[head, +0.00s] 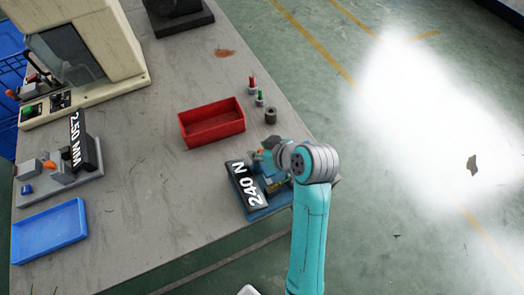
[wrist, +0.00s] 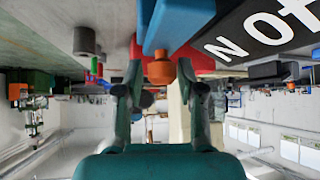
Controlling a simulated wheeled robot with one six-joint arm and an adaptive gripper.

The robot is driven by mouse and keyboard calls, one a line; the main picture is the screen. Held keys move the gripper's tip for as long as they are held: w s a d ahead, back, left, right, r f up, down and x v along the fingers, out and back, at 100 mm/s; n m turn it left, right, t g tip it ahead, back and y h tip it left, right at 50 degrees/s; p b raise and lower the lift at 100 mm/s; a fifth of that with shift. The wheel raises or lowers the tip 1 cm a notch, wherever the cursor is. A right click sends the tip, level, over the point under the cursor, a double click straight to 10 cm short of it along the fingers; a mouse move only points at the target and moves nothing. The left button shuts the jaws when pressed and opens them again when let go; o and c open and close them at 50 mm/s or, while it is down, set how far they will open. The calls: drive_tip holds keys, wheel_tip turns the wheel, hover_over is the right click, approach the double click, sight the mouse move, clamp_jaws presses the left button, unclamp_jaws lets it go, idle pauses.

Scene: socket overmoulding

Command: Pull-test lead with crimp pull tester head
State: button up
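The crimp pull tester stands near the table's right edge in the head view, with a black display (head: 246,186) reading "240 N" and a blue base (head: 262,212). My gripper (head: 268,152) is over the tester, partly hidden by my wrist. In the wrist view my gripper (wrist: 160,80) is open, its fingers apart on either side of an orange knob (wrist: 160,70) on a blue lever (wrist: 158,25). Gaps show between the knob and both fingers. The display (wrist: 265,30) is at the upper right there. I cannot make out a lead.
A red bin (head: 212,137) lies left of the tester. A dark cylinder (head: 271,116) and small red and green pieces (head: 259,98) stand behind it. A "2.50 MM" device (head: 60,186), blue tray (head: 48,258) and beige machine (head: 118,50) are at left. The front middle table is clear.

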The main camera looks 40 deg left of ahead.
drive_tip(key=shift+d, duration=0.1)
drive_tip(key=v, duration=1.2)
idle(0.4)
drive_tip(key=d+f+m+t, duration=0.5)
drive_tip(key=d+f+m, duration=0.2)
drive_tip(key=d+f, duration=0.45)
drive_tip(key=s+d+f+m+t+h, duration=0.2)
drive_tip(key=d, duration=0.4)
drive_tip(key=s+d+f+m+t+h, duration=0.1)
drive_tip(key=s+d+f+m+t, duration=0.15)
drive_tip(key=d, duration=0.25)
drive_tip(key=s+d+m+t+h, duration=0.2)
drive_tip(key=s+d+m+h, duration=0.15)
drive_tip(key=s+d, duration=0.6)
drive_tip(key=s+d+r, duration=0.1)
drive_tip(key=s+r, duration=0.1)
drive_tip(key=s, duration=0.1)
drive_tip(key=s+d+r+m+t+h, duration=0.1)
drive_tip(key=s+d+r, duration=0.1)
drive_tip(key=s+r, duration=0.1)
drive_tip(key=s+d+r+t+h, duration=0.1)
drive_tip(key=s+r, duration=0.2)
drive_tip(key=s, duration=0.1)
drive_tip(key=shift+s+d+r+h, duration=0.1)
drive_tip(key=shift+s+d+h, duration=0.15)
drive_tip(key=shift+s, duration=0.1)
